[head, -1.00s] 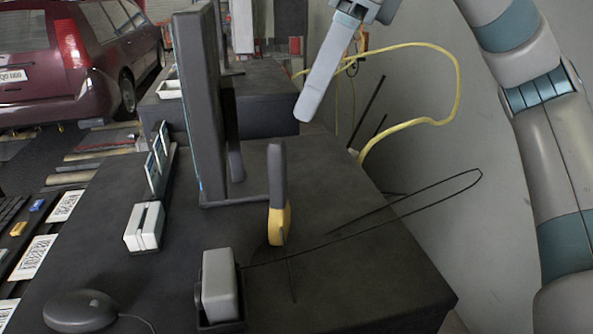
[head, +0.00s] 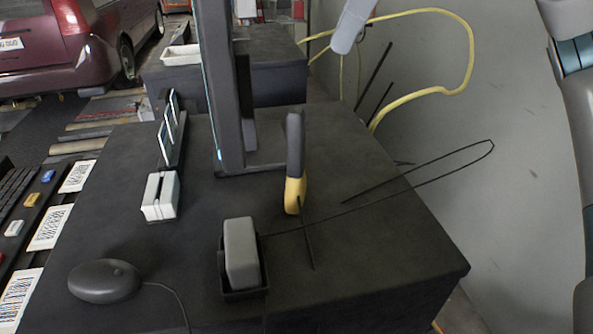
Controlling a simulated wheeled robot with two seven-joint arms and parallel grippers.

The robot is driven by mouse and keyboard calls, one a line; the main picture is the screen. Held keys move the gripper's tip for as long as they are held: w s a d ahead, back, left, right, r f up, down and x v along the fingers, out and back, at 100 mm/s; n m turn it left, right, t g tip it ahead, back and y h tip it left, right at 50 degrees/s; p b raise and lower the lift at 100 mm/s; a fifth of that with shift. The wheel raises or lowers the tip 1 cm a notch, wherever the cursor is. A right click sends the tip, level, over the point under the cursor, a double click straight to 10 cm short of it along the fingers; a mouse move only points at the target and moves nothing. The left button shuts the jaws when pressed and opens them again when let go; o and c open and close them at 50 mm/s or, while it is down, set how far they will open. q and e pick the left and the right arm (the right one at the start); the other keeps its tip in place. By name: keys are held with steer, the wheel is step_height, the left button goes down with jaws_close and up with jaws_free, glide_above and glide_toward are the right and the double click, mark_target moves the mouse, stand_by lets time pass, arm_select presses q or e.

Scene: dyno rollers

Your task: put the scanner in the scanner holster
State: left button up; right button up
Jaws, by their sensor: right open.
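What looks like the scanner (head: 295,190), with a dark upright handle and a yellow lower end, stands on the dark desk just right of the monitor's foot. I cannot tell for sure which thing is the scanner holster. A black open-topped holder (head: 245,293) with a grey block (head: 241,250) in it sits in front of the scanner. My left gripper is out of view.
The monitor (head: 222,90) stands left of the scanner. A thin black wire loop (head: 440,170) reaches over the desk's right side. A mouse (head: 104,281) and a white slotted block (head: 160,195) are at left. A yellow hose (head: 440,91) hangs by the right wall.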

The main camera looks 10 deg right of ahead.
mark_target(302, 112)
steer(key=p+x, duration=0.3)
steer(key=x, duration=0.7)
steer(key=shift+w+f, duration=0.1)
steer(key=shift+f, duration=0.1)
steer(key=shift+a+f, duration=0.2)
steer(key=shift+f, duration=0.3)
steer(key=shift+w+a+f+p, duration=0.35)
steer(key=shift+f+p, duration=0.2)
steer(key=shift+p, duration=0.5)
steer(key=p+x, duration=0.1)
steer(key=x, duration=0.2)
steer(key=shift+w+r+p, duration=0.1)
steer(key=shift+w+p, duration=0.05)
steer(key=shift+p, duration=0.15)
steer(key=shift+a+f, duration=0.1)
steer(key=shift+f, duration=0.35)
jaws_close()
